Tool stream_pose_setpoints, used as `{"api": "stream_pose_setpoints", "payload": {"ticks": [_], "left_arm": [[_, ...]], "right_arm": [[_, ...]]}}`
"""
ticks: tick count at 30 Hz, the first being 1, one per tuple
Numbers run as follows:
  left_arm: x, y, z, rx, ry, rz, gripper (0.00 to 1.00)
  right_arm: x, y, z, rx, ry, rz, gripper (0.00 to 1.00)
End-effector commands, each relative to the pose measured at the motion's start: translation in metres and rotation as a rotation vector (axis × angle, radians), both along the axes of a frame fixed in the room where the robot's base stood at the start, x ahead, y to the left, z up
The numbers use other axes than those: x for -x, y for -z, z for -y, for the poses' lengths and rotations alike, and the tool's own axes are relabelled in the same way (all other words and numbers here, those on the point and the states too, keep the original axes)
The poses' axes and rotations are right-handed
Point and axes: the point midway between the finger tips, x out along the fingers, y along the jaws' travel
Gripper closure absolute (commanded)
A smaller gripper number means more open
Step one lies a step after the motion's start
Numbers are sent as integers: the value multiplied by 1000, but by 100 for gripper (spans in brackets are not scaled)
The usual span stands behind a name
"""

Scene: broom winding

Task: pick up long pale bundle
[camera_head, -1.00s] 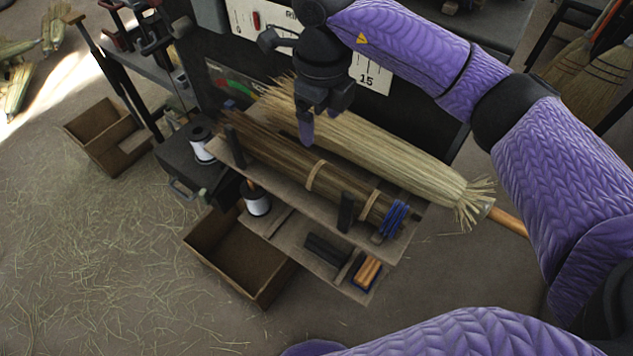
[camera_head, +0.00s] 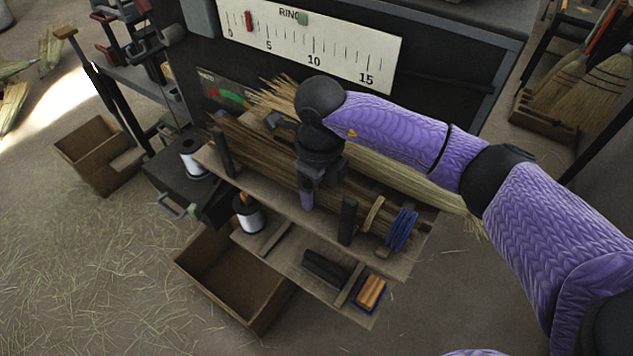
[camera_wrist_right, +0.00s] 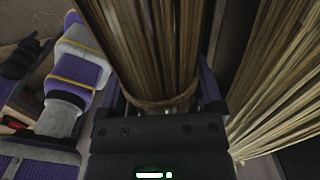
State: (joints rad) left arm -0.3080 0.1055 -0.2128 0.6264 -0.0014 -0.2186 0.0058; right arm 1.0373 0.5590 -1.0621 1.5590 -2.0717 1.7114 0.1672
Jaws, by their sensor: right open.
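A long brown straw bundle (camera_head: 262,153) lies on the wooden rack, with tan bands and a blue winding near its right end. A larger, paler straw bundle (camera_head: 410,182) lies behind it, partly hidden by my right arm. My right gripper (camera_head: 307,198) is down at the middle of the brown bundle, with one purple finger on its near side. In the right wrist view, the brown bundle (camera_wrist_right: 145,50) passes between the open fingers (camera_wrist_right: 166,102), close to a tan band. The pale straw (camera_wrist_right: 280,85) is outside the fingers, to the right. My left gripper is not seen.
Dark upright posts (camera_head: 348,221) stand at the rack's near edge. White spools (camera_head: 250,214), an open wooden box (camera_head: 230,280) and a small brush-like block (camera_head: 370,292) are below. A ruled board (camera_head: 315,45) stands behind.

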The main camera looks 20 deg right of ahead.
Motion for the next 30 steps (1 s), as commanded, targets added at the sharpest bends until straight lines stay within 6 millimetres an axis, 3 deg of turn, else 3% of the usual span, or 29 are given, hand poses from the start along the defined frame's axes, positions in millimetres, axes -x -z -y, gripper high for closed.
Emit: {"api": "stream_pose_setpoints", "payload": {"ticks": [1, 11, 18, 22, 26, 30], "left_arm": [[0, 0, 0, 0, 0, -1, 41], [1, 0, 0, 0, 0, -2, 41], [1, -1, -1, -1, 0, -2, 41], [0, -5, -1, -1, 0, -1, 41], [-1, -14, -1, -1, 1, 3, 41], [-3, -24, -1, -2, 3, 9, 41]], "right_arm": [[0, 0, 0, 0, 0, 0, 15], [0, -1, 0, 0, 0, 0, 85], [0, -2, 0, -1, 0, 1, 86], [-1, -17, 0, -1, 0, 2, 86], [-1, -51, 0, -1, 0, 7, 86], [-1, -97, 0, -1, 0, 7, 86]]}}
